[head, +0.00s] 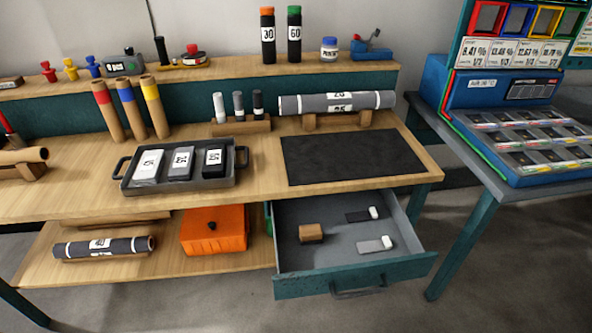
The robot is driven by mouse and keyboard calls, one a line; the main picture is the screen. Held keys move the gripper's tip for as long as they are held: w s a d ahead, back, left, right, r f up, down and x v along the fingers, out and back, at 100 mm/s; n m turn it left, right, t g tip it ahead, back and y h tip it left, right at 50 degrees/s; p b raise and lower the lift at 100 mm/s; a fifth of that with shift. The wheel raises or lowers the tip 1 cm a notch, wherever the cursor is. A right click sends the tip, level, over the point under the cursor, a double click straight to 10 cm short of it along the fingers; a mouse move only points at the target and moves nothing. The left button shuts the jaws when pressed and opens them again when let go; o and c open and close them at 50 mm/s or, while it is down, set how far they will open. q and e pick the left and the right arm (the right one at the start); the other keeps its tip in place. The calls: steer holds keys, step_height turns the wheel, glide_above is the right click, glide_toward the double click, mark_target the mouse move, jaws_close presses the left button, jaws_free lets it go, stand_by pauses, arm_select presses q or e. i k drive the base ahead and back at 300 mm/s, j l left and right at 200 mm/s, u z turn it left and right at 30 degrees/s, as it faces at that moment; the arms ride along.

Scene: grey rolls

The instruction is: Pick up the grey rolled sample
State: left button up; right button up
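A long grey roll (372,100) with white bands and a white number label lies on a wooden cradle (310,123) at the back right of the workbench. A second, darker grey roll (72,249) with a white label and white bands lies on the lower shelf at the left; its right end shows a reddish-brown core. I cannot tell from the task line which of the two is the sample meant. Neither of my grippers shows in the head view.
A black mat (350,160) lies bare before the cradle. A dark tray (185,186) holds three labelled blocks. An open drawer (345,267) juts out below the bench, beside an orange box (213,232). Three brown tubes (132,110) stand behind. A side table (478,195) carries a blue display.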

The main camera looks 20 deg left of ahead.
mark_target(238, 98)
steer(key=j+u, duration=0.1)
steer(key=j, duration=0.3)
steer(key=i+j+u, duration=0.1)
steer(key=j, duration=0.3)
steer(key=i+j+u, duration=0.1)
steer(key=j, duration=0.3)
steer(key=i+j+u, duration=0.1)
steer(key=j, duration=0.3)
steer(key=i+j+u, duration=0.1)
steer(key=j, duration=0.25)
steer(key=i, duration=0.05)
